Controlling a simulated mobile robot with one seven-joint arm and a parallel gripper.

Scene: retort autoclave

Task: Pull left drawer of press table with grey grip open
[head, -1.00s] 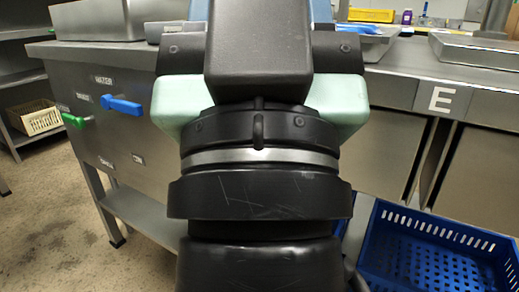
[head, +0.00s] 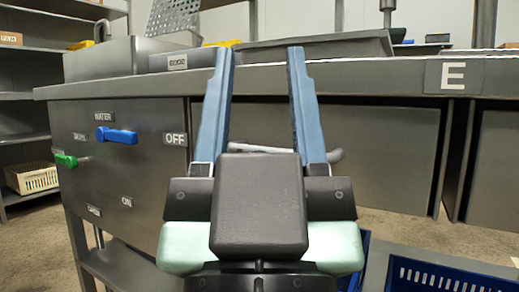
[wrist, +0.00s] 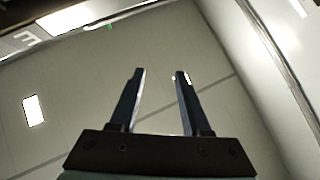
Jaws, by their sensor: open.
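The press table shows in the head view with a steel drawer front (head: 385,165) behind and to the right of my gripper (head: 260,50). A light grey bar-like grip (head: 334,156) crosses that front low behind my fingers. Its middle is partly hidden by my right finger and gripper body. My gripper is open and empty, its two blue fingers pointing up and away, their tips above the grip at tabletop height. In the wrist view my gripper (wrist: 159,72) stands spread against a pale panelled surface; no drawer or grip can be made out there.
A control panel with a blue lever (head: 117,135) and a green lever (head: 65,160) is at left. An "E" label (head: 453,76) marks the table edge. A blue crate (head: 450,278) stands low at right. Steel trays (head: 315,46) lie on top.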

